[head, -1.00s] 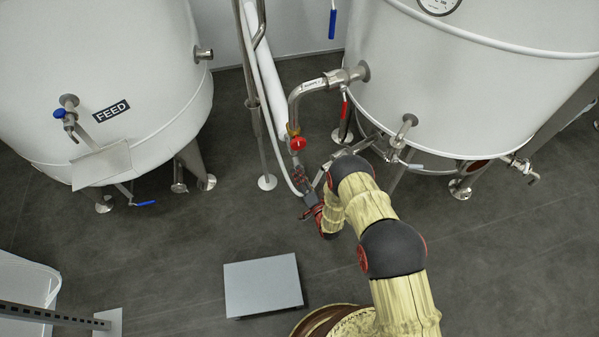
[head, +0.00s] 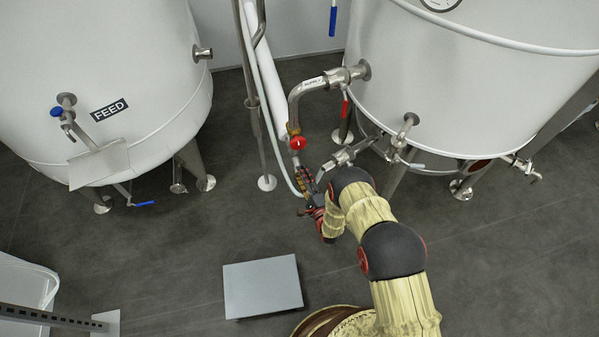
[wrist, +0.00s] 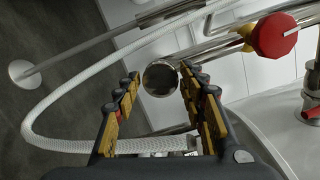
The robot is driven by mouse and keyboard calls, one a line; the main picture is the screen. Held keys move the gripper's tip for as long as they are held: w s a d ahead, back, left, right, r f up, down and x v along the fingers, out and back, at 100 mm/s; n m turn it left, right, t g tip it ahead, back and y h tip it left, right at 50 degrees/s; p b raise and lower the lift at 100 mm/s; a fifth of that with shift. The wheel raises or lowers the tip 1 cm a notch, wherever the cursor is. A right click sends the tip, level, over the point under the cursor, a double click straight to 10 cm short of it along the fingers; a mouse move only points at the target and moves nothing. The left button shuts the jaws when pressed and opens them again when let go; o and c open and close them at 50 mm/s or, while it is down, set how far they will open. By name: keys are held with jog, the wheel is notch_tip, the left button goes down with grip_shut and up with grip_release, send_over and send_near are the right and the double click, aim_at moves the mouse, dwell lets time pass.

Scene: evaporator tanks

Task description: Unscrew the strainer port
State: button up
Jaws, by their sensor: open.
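In the wrist view a round, shiny metal end cap (wrist: 160,79), which looks like the strainer port, faces me between the fingertips. My gripper (wrist: 160,88) is open, with a yellow-padded finger on either side of the cap. I cannot tell whether either finger touches it. In the head view my gripper (head: 301,178) is low beside the pipework, under the red-handled valve (head: 299,143). The cap cannot be made out there.
A white braided hose (wrist: 45,105) loops to the left of my gripper. The red valve knob (wrist: 274,36) is at upper right. The feed tank (head: 100,60) and another white tank (head: 470,90) flank the pipes. A grey box (head: 262,287) lies on open floor.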

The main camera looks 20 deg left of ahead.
jog(key=m+t, duration=0.1)
jog(key=m, duration=0.4)
jog(key=shift+f+m, duration=0.1)
jog(key=shift+m, duration=0.3)
jog(key=shift+c, duration=0.9)
grip_shut()
jog(key=n+g, duration=0.1)
jog(key=n, duration=0.4)
jog(key=shift+n, duration=0.3)
jog(key=shift+n+g+p, duration=0.3)
jog(key=shift+n+g, duration=0.1)
jog(key=shift+n, duration=2.2)
